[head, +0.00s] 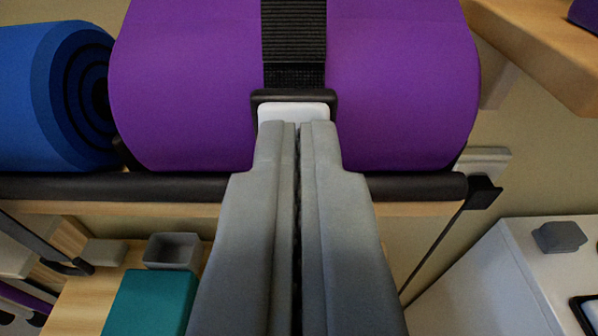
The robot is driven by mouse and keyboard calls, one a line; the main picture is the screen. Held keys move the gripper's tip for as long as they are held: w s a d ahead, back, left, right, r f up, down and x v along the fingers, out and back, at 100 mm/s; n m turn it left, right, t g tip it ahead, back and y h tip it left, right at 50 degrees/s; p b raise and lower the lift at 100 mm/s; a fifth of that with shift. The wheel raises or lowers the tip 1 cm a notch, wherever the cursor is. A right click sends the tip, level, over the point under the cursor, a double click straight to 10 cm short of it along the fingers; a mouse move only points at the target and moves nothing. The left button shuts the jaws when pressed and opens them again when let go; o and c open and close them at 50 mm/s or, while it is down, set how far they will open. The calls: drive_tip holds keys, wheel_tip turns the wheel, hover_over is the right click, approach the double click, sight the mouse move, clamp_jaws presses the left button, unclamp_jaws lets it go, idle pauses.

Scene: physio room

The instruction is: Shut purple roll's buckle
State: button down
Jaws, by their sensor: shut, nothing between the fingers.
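The purple roll (400,85) lies across a rack at the top middle of the head view. A black strap (293,35) runs down its front to a buckle with a black frame (258,97) and a white part (294,110). My gripper (296,126) is shut and empty. Its fingertips are right at the lower edge of the white part and hide what lies below it. I cannot tell whether they touch it, nor whether the buckle is fastened.
A blue roll (35,95) lies to the left. A dark padded bar (70,187) runs below the rolls. Below are a teal block (150,302) and a small grey box (173,251). A white cabinet (490,290) stands at lower right, a wooden shelf (545,45) at upper right.

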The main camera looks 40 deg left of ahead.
drive_tip(key=shift+f, duration=0.4)
drive_tip(key=shift+r, duration=0.1)
drive_tip(key=r+v, duration=0.1)
drive_tip(key=v, duration=0.8)
idle(0.4)
drive_tip(key=shift+s, duration=0.1)
idle(0.4)
